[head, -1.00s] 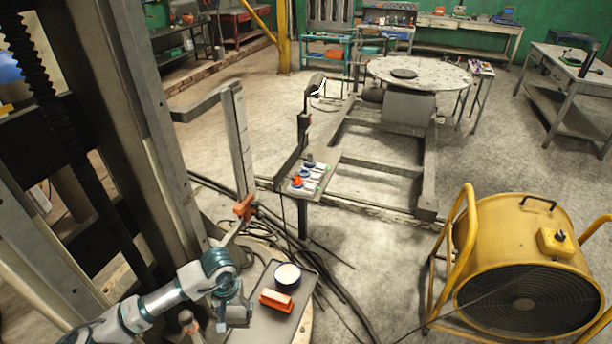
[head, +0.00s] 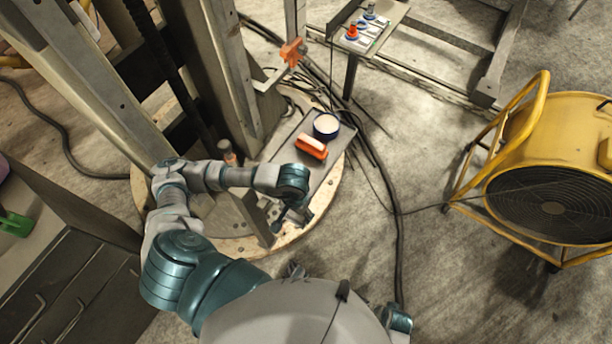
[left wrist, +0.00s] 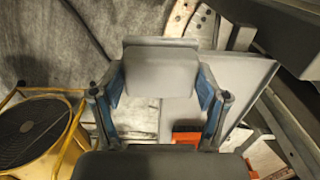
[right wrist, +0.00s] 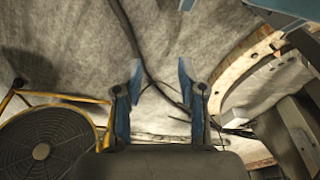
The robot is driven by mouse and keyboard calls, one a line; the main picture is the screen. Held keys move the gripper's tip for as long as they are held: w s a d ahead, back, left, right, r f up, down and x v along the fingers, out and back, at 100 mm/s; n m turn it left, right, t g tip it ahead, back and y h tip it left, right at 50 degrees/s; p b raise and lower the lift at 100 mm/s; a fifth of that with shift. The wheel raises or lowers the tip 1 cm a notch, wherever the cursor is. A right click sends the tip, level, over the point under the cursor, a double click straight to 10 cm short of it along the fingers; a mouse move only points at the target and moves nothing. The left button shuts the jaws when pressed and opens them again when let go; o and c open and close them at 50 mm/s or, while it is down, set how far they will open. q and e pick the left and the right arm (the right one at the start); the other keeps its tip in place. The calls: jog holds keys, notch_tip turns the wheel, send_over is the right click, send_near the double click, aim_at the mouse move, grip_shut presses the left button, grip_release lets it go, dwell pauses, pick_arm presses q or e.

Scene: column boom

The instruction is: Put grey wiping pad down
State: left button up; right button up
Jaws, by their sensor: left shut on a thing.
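My left gripper (left wrist: 160,95) is shut on the grey wiping pad (left wrist: 160,72), a flat grey block held between its blue-lined fingers. In the head view my left gripper (head: 290,213) hangs near the front end of the grey tray (head: 283,137). In the left wrist view the pad lies in front of part of the tray (left wrist: 240,75); whether they touch cannot be told.
An orange-and-white brush (head: 311,148) and a round dark-rimmed tin (head: 326,126) sit on the tray. A bottle-like thing (head: 227,152) stands left of it. Black cables (head: 386,200) run along the floor on the right. A yellow fan (head: 555,165) stands farther right.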

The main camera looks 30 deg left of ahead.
pick_arm(q)
jog(key=w+a, duration=0.2)
jog(key=w, duration=0.2)
jog(key=w+a+f, duration=0.1)
jog(key=w+a, duration=0.2)
jog(key=w, duration=0.1)
jog(key=w+a, duration=0.2)
jog(key=w, duration=0.2)
jog(key=shift+w+a+f, duration=0.1)
jog(key=shift+a+f, duration=0.1)
jog(key=shift+a, duration=0.2)
jog(key=shift+w+f, duration=0.1)
notch_tip(320, 180, down, 3)
jog(key=shift+f, duration=0.1)
pick_arm(e)
jog(key=shift+s+f, duration=0.1)
jog(key=shift+f, duration=0.4)
jog(key=shift+a, duration=0.1)
pick_arm(q)
jog(key=o, duration=0.6)
jog(key=shift+f, duration=0.1)
jog(key=o, duration=0.4)
pick_arm(e)
jog(key=shift+w+r, duration=0.2)
jog(key=shift+r, duration=0.05)
jog(key=shift+s, duration=0.1)
